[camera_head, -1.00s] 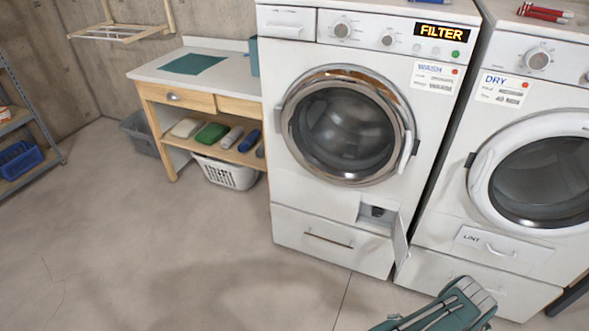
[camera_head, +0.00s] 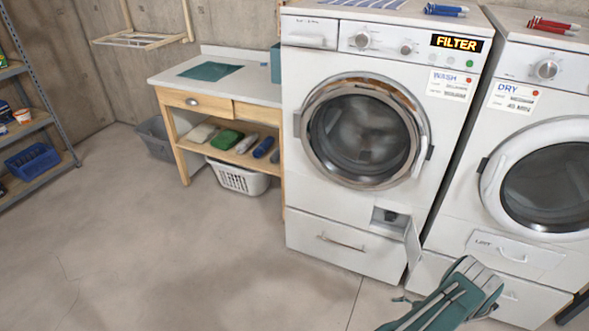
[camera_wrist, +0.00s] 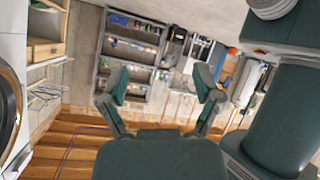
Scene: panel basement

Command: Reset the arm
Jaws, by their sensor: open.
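My gripper (camera_wrist: 161,84) shows in the wrist view with its two dark green fingers spread apart and nothing between them. Part of my teal arm (camera_head: 455,300) shows at the bottom right of the head view, in front of the machines' lower edge. I cannot make out the fingertips there. The washer (camera_head: 345,215) stands behind it with its round door shut and its display reading FILTER. Its small filter flap (camera_head: 413,243) hangs open at the lower right, beside the dark filter opening (camera_head: 391,217).
The dryer (camera_head: 470,215) stands to the right of the washer. A wooden bench (camera_head: 178,100) with a white basket (camera_head: 238,178) under it stands left. A metal shelf (camera_head: 62,137) is at the far left. The floor (camera_head: 150,255) in front is clear.

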